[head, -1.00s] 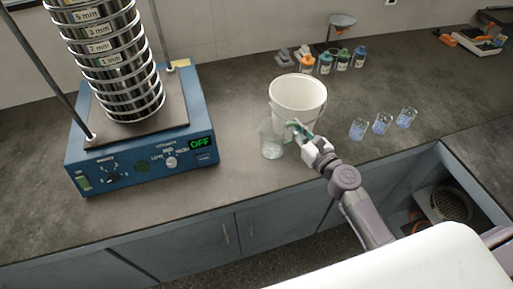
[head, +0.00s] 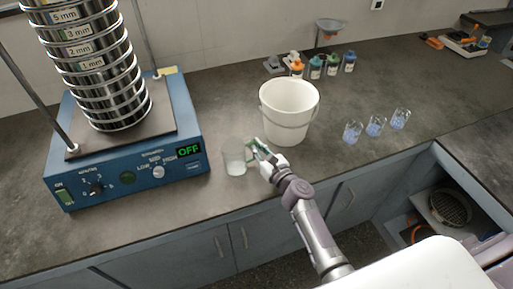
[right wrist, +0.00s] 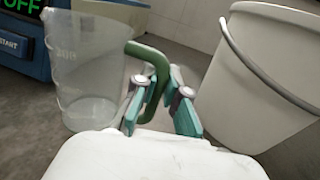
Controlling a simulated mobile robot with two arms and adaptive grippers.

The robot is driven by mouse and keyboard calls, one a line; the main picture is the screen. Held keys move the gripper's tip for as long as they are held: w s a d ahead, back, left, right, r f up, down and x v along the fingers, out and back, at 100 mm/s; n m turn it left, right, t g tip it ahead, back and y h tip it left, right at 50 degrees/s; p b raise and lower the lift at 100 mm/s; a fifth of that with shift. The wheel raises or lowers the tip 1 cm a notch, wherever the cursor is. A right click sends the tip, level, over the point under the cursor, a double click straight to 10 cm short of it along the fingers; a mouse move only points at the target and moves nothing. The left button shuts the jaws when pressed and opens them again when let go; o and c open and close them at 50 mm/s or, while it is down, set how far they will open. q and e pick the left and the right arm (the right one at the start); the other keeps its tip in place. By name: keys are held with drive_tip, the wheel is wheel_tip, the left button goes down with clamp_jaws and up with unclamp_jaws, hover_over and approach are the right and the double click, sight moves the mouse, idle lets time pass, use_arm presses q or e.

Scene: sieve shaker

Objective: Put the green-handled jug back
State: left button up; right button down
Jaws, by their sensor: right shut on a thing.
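The clear jug (head: 234,157) is upright near the counter's front edge, between the blue sieve shaker and the white bucket. It also shows in the right wrist view (right wrist: 85,75), with its green handle (right wrist: 150,72) towards me. My right gripper (head: 256,147) is on the right side of the jug, shut on the handle; in the right wrist view its teal fingers (right wrist: 160,95) stand either side of it. I cannot tell whether the jug's base touches the counter. My left gripper is not in view.
The blue sieve shaker (head: 130,160) with stacked sieves reads OFF. The white bucket (head: 287,112) stands close to the right of my gripper. Three small glasses (head: 375,127) stand further right. Several capped bottles (head: 316,68) stand behind. Bare counter lies between bucket and glasses.

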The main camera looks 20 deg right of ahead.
drive_tip(key=c, duration=1.2)
unclamp_jaws()
drive_tip(key=shift+f, duration=0.1)
drive_tip(key=shift+r, duration=0.25)
drive_tip(key=b+v, duration=0.1)
drive_tip(key=v, duration=1)
drive_tip(key=shift+f, duration=0.2)
drive_tip(key=shift+s+d+r, duration=0.1)
drive_tip(key=shift+s+d, duration=0.1)
drive_tip(key=shift+s, duration=0.35)
